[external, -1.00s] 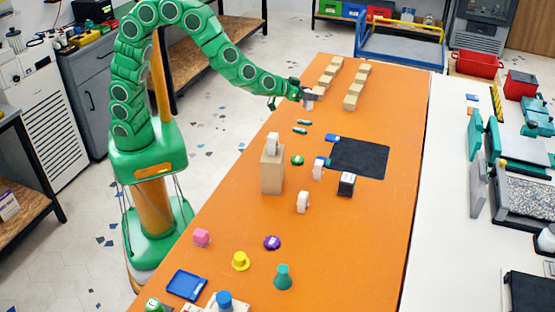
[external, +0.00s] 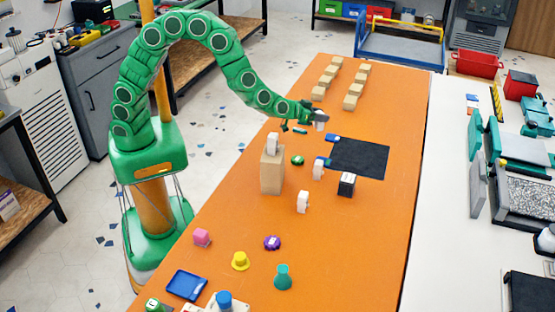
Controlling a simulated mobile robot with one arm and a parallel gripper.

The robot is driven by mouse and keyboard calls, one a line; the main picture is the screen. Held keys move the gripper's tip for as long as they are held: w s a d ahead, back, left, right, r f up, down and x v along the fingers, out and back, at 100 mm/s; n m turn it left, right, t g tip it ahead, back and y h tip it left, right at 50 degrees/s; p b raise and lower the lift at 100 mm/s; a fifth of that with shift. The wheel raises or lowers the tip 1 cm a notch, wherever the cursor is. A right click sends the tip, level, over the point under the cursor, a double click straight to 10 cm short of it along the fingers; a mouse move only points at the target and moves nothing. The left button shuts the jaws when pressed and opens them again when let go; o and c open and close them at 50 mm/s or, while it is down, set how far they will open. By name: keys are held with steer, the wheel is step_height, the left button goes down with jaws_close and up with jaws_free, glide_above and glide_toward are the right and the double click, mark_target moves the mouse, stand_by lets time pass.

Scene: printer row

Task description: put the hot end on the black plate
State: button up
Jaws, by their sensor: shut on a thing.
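My gripper (external: 311,117) is shut on a small pale grey piece (external: 320,121), which looks like the hot end, though it is too small to be sure. It is held above the orange table, up and left of the black plate (external: 362,160). The black plate lies flat, and its visible surface is bare. A blue piece (external: 332,138) sits at its upper left corner. A white piece with blue (external: 319,168) stands at its left edge, and a black and white block (external: 346,184) stands just below it.
A wooden block (external: 271,172) with a white piece (external: 272,143) on top stands left of the plate. A green disc (external: 297,160) and another white piece (external: 303,202) are nearby. Two rows of wooden blocks (external: 352,97) stand at the back. The table right of the plate is clear.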

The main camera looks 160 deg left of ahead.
steer(key=w+a+f, duration=0.4)
steer(key=a+f, duration=0.3)
steer(key=a, duration=0.1)
steer(key=shift+f, duration=0.15)
steer(key=shift+w+a+f, duration=0.1)
steer(key=shift+a+f, duration=0.1)
steer(key=shift+f, duration=1.6)
steer(key=shift+f, duration=0.15)
steer(key=o, duration=1.1)
